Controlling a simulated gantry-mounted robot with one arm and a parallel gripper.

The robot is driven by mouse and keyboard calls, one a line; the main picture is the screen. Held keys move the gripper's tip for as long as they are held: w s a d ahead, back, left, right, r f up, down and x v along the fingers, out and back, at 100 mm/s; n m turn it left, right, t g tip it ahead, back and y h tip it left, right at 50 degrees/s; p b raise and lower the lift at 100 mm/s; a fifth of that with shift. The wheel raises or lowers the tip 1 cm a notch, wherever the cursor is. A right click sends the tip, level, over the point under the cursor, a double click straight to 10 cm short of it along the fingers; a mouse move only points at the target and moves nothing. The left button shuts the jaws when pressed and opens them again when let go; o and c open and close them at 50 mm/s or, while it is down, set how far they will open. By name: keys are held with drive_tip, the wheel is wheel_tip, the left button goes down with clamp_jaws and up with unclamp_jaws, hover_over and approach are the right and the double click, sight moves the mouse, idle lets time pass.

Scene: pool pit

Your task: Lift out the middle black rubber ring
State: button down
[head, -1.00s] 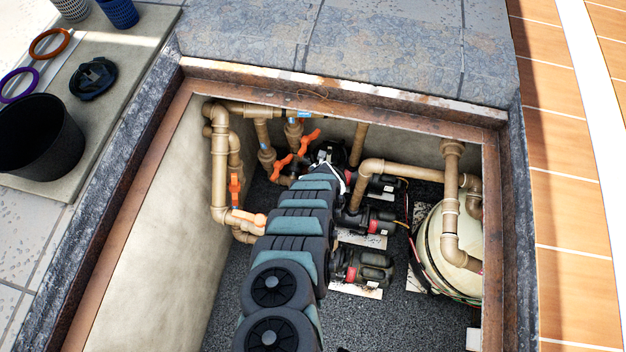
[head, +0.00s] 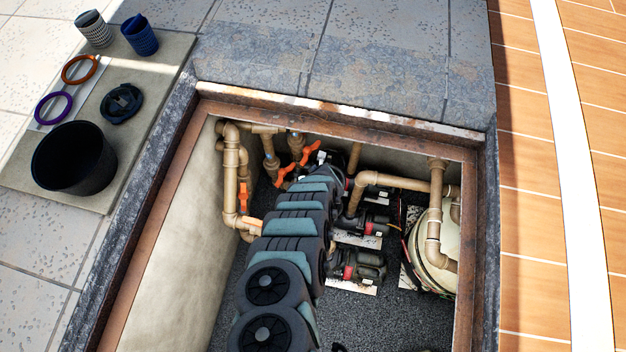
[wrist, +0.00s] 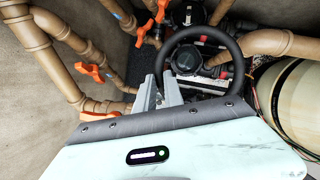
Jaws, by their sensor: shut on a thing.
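A black rubber ring (wrist: 238,62) shows in the wrist view, a round loop over the pumps. My gripper (wrist: 161,84) is shut on the ring's lower left side. Through the loop I see a dark round pump top (wrist: 187,60); I cannot tell how far above it the ring is. In the head view my arm reaches down into the pit and hides the gripper and the ring. Dark pumps with red bands, an upper one (head: 378,181), a middle one (head: 372,222) and a lower one (head: 365,268), stand to the right of the arm.
Tan pipes (head: 229,165) with orange valve handles (head: 311,152) lie left of and behind the pumps. A cream tank (head: 426,250) stands on the right. The pit has a rusty rim (head: 150,240). Outside, a mat (head: 165,75) bears a black bin (head: 75,165), orange ring (head: 80,69) and purple ring (head: 53,107).

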wheel_tip(320, 180, up, 22)
drive_tip(key=s+p, duration=0.2)
drive_tip(key=p, duration=0.6)
drive_tip(key=shift+s+a, duration=0.15)
drive_tip(key=shift+a, duration=0.1)
drive_tip(key=shift+f, duration=0.1)
drive_tip(key=shift+a, duration=0.1)
